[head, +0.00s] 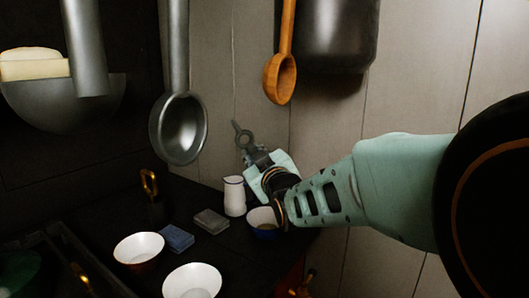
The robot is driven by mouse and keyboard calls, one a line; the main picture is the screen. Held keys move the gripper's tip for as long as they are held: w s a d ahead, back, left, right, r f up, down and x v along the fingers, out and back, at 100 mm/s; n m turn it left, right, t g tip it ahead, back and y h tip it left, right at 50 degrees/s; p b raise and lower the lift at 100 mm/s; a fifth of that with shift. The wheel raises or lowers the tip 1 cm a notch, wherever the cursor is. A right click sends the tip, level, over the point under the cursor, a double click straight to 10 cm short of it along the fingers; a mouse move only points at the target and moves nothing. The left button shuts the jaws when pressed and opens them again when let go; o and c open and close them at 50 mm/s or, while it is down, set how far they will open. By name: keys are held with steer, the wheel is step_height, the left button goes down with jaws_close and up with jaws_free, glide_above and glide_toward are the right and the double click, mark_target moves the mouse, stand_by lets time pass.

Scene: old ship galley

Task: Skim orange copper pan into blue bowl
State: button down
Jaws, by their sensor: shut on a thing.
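My gripper (262,160) is at the far end of the counter, above and behind a white jug. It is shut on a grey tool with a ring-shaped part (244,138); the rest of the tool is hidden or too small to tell. A bowl with a white rim and blue outside (266,228) stands below my wrist, partly hidden by my arm. A white-lined bowl with a reddish-brown outside (138,249) stands at the left front. A reddish-orange object (290,278) shows low beyond the counter's edge; I cannot tell whether it is the copper pan.
The white jug (234,196) stands beside the blue bowl. A grey block (211,221), a blue block (176,238) and another white bowl (192,281) are on the dark counter. A steel ladle (180,130) and a wooden ladle (281,78) hang above.

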steer(key=s+a+f+n+b, duration=0.2)
steer(key=a+f+n+b, duration=0.3)
steer(key=a+f+n, duration=0.2)
steer(key=shift+s+a+f, duration=0.15)
steer(key=shift+s+a, duration=0.15)
steer(key=shift+a, duration=0.15)
stand_by(0.6)
steer(key=shift+r+p, duration=0.2)
steer(key=shift+p, duration=0.55)
stand_by(0.6)
steer(key=d+r+m+p, duration=0.2)
steer(key=w+d+r+m+p, duration=0.1)
steer(key=d+r+m+p, duration=0.1)
steer(key=d+r, duration=0.1)
steer(key=w+d+r+m+p, duration=0.1)
steer(key=d+r+m+p, duration=0.1)
steer(key=p, duration=0.1)
steer(key=shift+w+d+r, duration=0.15)
steer(key=shift+w+d, duration=0.05)
steer(key=shift+d, duration=0.05)
steer(key=w+d+r+m+p, duration=0.2)
steer(key=w+d+m+p, duration=0.1)
steer(key=d+m, duration=0.3)
steer(key=shift+d+r+m, duration=0.3)
steer(key=shift+d, duration=0.9)
